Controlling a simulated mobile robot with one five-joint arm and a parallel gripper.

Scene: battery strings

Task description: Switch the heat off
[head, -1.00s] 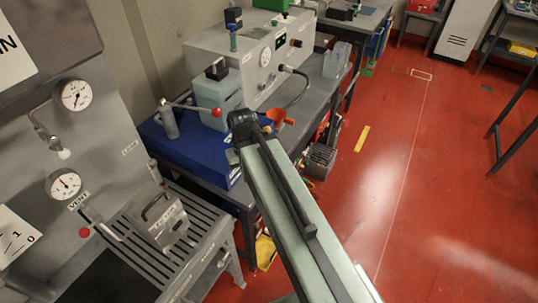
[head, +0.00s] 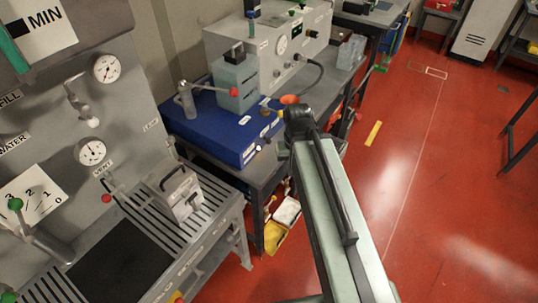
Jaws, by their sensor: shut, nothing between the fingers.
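No control that I can read as the heat switch shows. A grey cabinet (head: 240,45) stands on the bench at the upper middle. Its front has a round gauge (head: 282,45) and a dark control panel (head: 296,28) with small knobs or buttons, too small to read. My arm reaches up from the lower right to a black joint in front of the bench. My gripper is not in view; the part of the arm past this joint is mostly hidden.
A blue box (head: 215,128) with a grey block and a red-knobbed lever sits on the near bench. At left, a grey panel (head: 130,95) carries gauges and valves above a slatted tray (head: 215,215). The red floor (head: 440,190) at right is largely clear.

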